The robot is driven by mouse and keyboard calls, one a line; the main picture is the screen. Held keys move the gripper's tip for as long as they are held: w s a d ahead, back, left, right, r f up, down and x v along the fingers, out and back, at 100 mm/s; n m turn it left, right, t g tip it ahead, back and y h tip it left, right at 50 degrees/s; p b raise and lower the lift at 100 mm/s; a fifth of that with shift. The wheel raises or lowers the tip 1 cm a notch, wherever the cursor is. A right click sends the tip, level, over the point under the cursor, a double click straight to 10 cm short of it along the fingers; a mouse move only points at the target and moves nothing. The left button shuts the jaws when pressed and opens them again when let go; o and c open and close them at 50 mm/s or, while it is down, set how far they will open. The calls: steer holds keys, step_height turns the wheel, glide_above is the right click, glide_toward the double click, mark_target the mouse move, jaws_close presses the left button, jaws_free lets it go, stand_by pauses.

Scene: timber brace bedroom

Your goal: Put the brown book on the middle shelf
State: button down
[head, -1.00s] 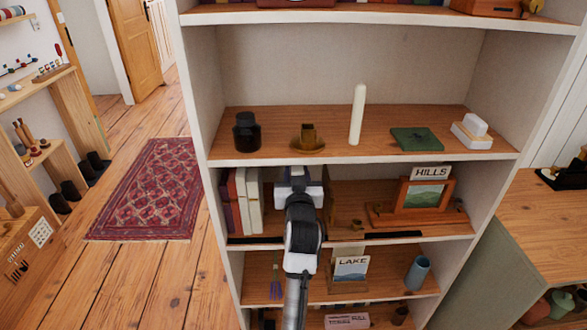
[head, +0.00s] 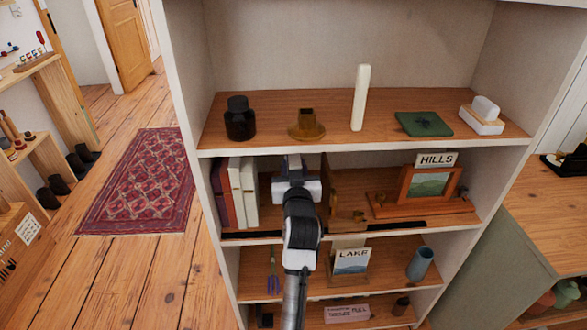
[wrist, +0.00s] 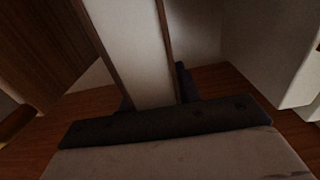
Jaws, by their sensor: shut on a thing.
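The brown book (wrist: 140,45) shows in the wrist view as pale pages between two thin brown covers, standing upright on edge. My gripper (wrist: 155,95) is shut on it, with dark fingers on both sides. In the head view my gripper (head: 294,168) reaches into the compartment below the top-visible board, and it hides most of the book. This middle shelf (head: 345,222) has upright dark red and white books (head: 236,192) left of my gripper. I cannot tell whether the held book touches the shelf board.
A wooden upright piece (head: 332,190) stands close right of my gripper. Further right is a framed HILLS picture (head: 430,185). The board above holds a dark jar (head: 240,120), a brass holder (head: 306,127), a white candle (head: 360,98) and a green book (head: 423,124).

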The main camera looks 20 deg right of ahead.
steer(key=c, duration=1)
jaws_free()
steer(key=shift+f, duration=0.1)
steer(key=shift+b+v, duration=1.25)
steer(key=shift+v, duration=4.75)
steer(key=shift+r, duration=0.2)
